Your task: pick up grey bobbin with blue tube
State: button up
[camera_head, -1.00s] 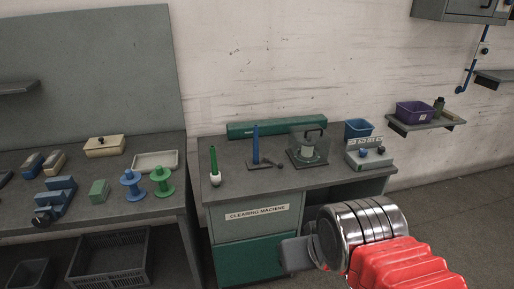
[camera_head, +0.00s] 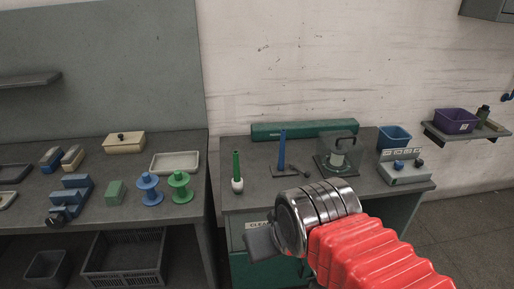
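I cannot clearly make out a grey bobbin with a blue tube. A blue upright rod (camera_head: 282,148) stands on a dark base on the clearing machine bench. Left of it stands a white bobbin with a green tube (camera_head: 237,172). A pale bobbin (camera_head: 337,159) sits under a clear cover on the same bench. A blue spool (camera_head: 150,190) and a green spool (camera_head: 180,187) stand on the left bench. My gripper (camera_head: 258,243) is in front of the clearing machine bench, apart from all of these. Its fingers are too unclear to tell open from shut.
The left bench also holds a pale tray (camera_head: 175,163), a cream box (camera_head: 124,142) and a green block (camera_head: 115,192). A blue bin (camera_head: 395,138) and a control box (camera_head: 405,168) stand at the right bench end. A gap separates the benches.

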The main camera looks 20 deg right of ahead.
aim_at(281, 160)
jog(key=u, duration=0.4)
jog(key=i, duration=0.85)
jog(key=u, duration=0.2)
